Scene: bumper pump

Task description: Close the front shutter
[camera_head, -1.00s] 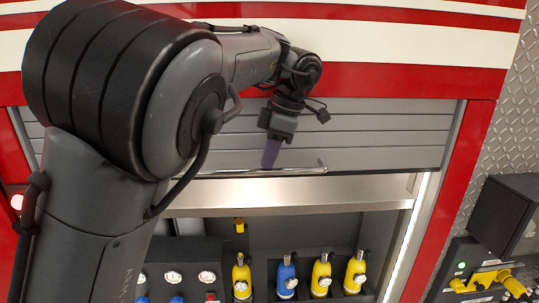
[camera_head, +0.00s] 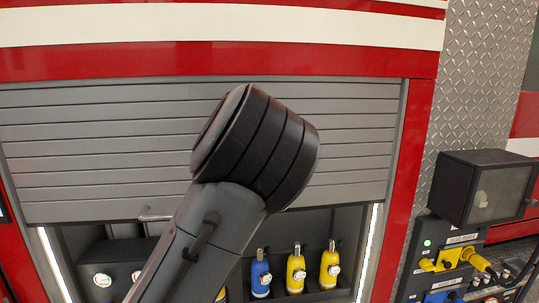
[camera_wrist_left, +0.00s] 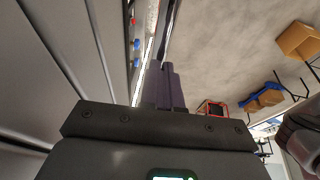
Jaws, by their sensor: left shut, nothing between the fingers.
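The front shutter (camera_head: 90,165) is a grey slatted roller door. It is partly down, with its bottom edge above the bottles and gauges in the compartment. Its silver handle (camera_head: 155,215) shows at the lower left, partly hidden by my left arm. My left gripper is hidden behind that arm in the head view. In the left wrist view, my left gripper (camera_wrist_left: 167,85) has its purple-grey fingers shut and empty. The grey shutter slats (camera_wrist_left: 65,45) lie to the left of the fingers there. I cannot tell whether they touch. My right gripper is not in view.
Below the shutter, blue (camera_head: 261,273) and yellow bottles (camera_head: 296,268) stand in the open compartment between lit side rails. A black box (camera_head: 484,188) and a connector panel (camera_head: 450,262) stick out at the right. Open floor (camera_wrist_left: 220,50) shows in the wrist view.

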